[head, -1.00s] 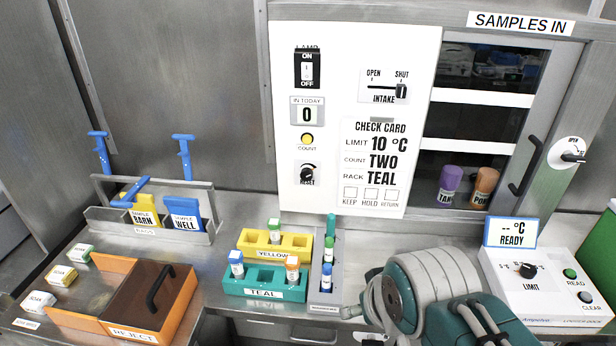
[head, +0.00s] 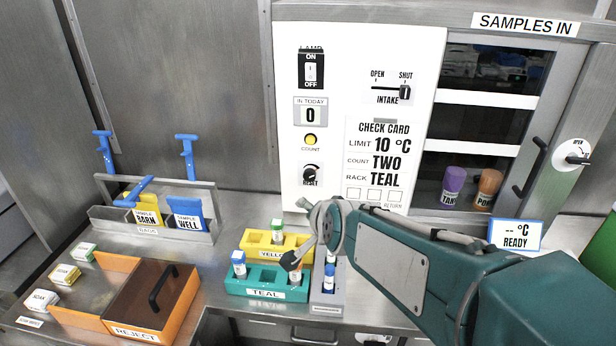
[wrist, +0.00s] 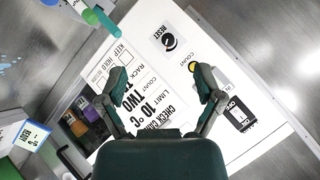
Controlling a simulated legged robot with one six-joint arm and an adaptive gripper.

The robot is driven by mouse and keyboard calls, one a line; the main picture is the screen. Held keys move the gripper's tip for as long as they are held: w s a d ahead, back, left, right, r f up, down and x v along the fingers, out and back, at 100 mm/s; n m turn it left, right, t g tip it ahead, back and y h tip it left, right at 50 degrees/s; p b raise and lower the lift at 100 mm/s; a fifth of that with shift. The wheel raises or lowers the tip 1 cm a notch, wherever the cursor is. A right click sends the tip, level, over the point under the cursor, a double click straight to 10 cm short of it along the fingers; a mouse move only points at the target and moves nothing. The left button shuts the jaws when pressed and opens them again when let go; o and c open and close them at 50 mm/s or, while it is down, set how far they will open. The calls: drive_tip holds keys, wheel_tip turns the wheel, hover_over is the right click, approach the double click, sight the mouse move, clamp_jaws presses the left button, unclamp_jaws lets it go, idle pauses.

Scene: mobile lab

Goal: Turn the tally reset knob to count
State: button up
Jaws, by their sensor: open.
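The tally reset knob (head: 310,175) is a black round knob marked RESET, low on the white panel (head: 341,60). The wrist view shows the knob (wrist: 169,42) too, beyond my fingertips and between them in the picture. Above it in the head view are the yellow COUNT light (head: 311,140) and the IN TODAY display (head: 310,115) reading 0. My gripper (wrist: 158,88) is open and empty in the wrist view, apart from the panel. In the head view my arm reaches in from the right, below the panel, and the fingers are hard to make out.
The teal rack (head: 262,281) and yellow rack (head: 294,243) with capped tubes stand below the panel, close to my arm in the picture. A black lamp switch (head: 311,70) and the intake slider (head: 390,88) share the panel. The orange reject bin (head: 195,300) is at left.

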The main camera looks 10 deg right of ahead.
drive_tip(key=w+f+m+t+h, duration=0.2)
drive_tip(key=w+f+m+t, duration=0.2)
drive_tip(key=w+m, duration=0.6)
drive_tip(key=m+t+h, duration=0.2)
drive_tip(key=m+h, duration=0.3)
drive_tip(key=m, duration=0.2)
approach(308, 178)
drive_tip(key=x, duration=1)
drive_tip(key=shift+w+d, duration=0.1)
drive_tip(key=shift+w, duration=0.25)
drive_tip(key=c, duration=1.2)
